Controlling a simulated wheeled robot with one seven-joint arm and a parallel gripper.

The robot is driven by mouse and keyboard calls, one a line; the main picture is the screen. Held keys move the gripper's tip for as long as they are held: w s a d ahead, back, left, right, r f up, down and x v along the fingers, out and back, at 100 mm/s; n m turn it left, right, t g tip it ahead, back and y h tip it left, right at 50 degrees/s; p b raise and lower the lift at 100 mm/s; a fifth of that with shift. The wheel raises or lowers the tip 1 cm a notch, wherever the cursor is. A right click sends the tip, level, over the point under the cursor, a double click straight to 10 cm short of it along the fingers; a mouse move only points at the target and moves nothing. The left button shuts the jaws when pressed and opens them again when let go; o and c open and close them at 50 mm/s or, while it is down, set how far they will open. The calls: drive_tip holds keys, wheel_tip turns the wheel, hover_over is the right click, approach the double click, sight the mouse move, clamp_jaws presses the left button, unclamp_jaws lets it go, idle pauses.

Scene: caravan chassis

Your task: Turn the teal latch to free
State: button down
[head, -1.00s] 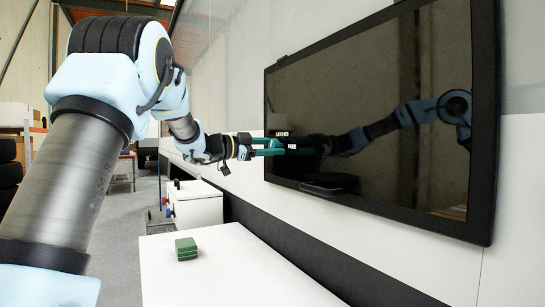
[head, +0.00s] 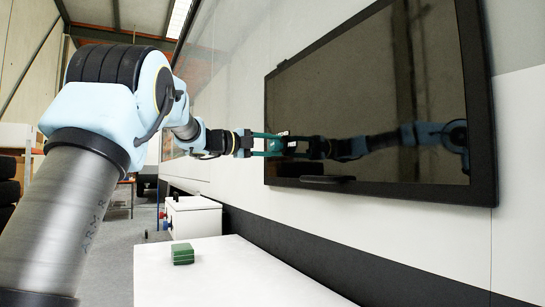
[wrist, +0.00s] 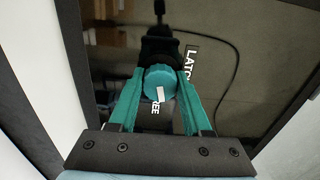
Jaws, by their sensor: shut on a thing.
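The teal latch (wrist: 158,84) is a round, ridged knob on the dark glossy panel, with a white mark on its face. The mark points down in the wrist view, towards the label FREE (wrist: 155,108), which is partly hidden behind the knob. The label LATCHED (wrist: 192,62) is to its upper right. My gripper (wrist: 162,76) has its two teal fingers on either side of the knob, shut on it. In the head view my gripper (head: 268,145) is at the panel's left part, and its fingers hide the knob.
The dark panel (head: 350,100) has a black frame and sits on a white wall (head: 230,180). It mirrors my arm. A white surface (head: 225,270) below bears a small green block (head: 183,254). A white box (head: 193,218) stands further back.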

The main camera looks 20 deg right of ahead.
drive_tip(key=shift+f+m+b, duration=0.15)
drive_tip(key=shift+m+b, duration=0.85)
drive_tip(key=shift+m, duration=0.3)
drive_tip(key=shift+c, duration=1.7)
unclamp_jaws()
drive_tip(key=shift+a, duration=0.1)
drive_tip(key=a+b, duration=0.1)
drive_tip(key=a, duration=0.9)
drive_tip(key=shift+s+a+b, duration=0.3)
drive_tip(key=shift+s+b, duration=0.05)
drive_tip(key=shift+s, duration=0.1)
